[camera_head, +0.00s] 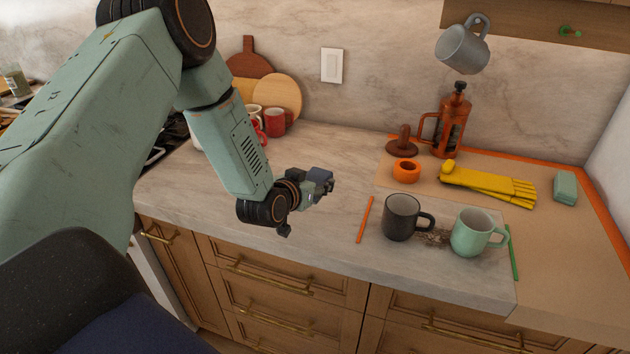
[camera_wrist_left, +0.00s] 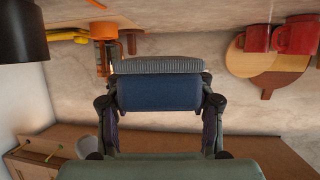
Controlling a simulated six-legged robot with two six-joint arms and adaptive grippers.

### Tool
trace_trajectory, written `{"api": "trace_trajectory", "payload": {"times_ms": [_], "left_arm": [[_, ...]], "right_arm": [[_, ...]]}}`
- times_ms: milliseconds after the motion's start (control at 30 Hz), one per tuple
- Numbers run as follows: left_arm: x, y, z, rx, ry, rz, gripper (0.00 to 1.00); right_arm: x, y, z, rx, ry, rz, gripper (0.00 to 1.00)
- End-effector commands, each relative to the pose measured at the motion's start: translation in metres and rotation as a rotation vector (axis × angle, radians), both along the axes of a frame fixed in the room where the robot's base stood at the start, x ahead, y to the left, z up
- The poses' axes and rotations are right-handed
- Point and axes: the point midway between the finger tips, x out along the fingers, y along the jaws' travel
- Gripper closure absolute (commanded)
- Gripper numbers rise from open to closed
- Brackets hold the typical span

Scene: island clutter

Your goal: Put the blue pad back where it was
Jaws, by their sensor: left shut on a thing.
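My left gripper (camera_head: 318,184) is shut on the blue pad (camera_head: 322,174) and holds it above the counter, left of the dark mug. In the left wrist view the blue pad (camera_wrist_left: 160,93) lies between the two fingers, with a grey ribbed strip along its upper edge. The gripper hides part of the pad in the head view. The dark mug (camera_head: 401,217) and the mint mug (camera_head: 471,233) stand upright on the counter. A dark crumbly patch (camera_head: 433,238) lies between them. My right gripper is not in view.
An orange stick (camera_head: 365,220) and a green stick (camera_head: 514,252) flank the mugs. Yellow gloves (camera_head: 488,184), an orange ring (camera_head: 406,171), a mint block (camera_head: 565,187) and a red press (camera_head: 453,128) stand behind. A grey mug (camera_head: 463,45) hangs above. The counter (camera_head: 215,205) left of the gripper is clear.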

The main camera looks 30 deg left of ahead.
Motion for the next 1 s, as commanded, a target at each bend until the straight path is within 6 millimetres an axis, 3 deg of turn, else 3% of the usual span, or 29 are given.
{"api": "trace_trajectory", "payload": {"times_ms": [1000], "left_arm": [[0.001,-0.001,-0.062,0.001,-0.001,-0.004,0.72]], "right_arm": [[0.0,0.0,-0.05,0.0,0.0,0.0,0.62]]}}
